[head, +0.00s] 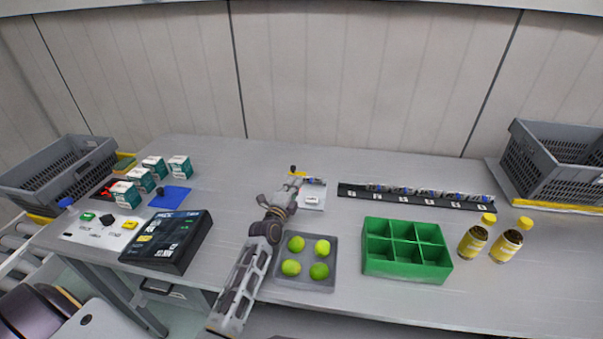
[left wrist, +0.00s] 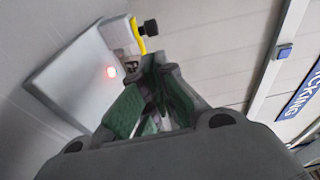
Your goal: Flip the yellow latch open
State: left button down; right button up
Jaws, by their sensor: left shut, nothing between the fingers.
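The yellow latch (head: 298,174) is at the back edge of a small pale panel (head: 313,197) on the table, just beyond my left gripper (head: 292,186). In the left wrist view the yellow latch (left wrist: 138,36) shows as a bent strip beside a metal block, with a black knob (left wrist: 150,27) at its end. My left gripper (left wrist: 157,64) is shut and empty, its fingertips close to the latch. I cannot tell whether they touch it. My right gripper is not in view.
A grey tray with green balls (head: 329,285) lies right of my left arm, with a green divided box (head: 366,257) beyond it. A black strip of parts (head: 350,191) lies behind. A black display box (head: 185,243) stands left. Two yellow bottles (head: 474,241) stand right.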

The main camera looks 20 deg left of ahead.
aim_at(301, 173)
pick_arm(q)
jog(key=shift+w+a, duration=0.15)
jog(key=shift+w, duration=2.55)
jog(key=shift+w+a, duration=0.15)
jog(key=shift+w, duration=1.35)
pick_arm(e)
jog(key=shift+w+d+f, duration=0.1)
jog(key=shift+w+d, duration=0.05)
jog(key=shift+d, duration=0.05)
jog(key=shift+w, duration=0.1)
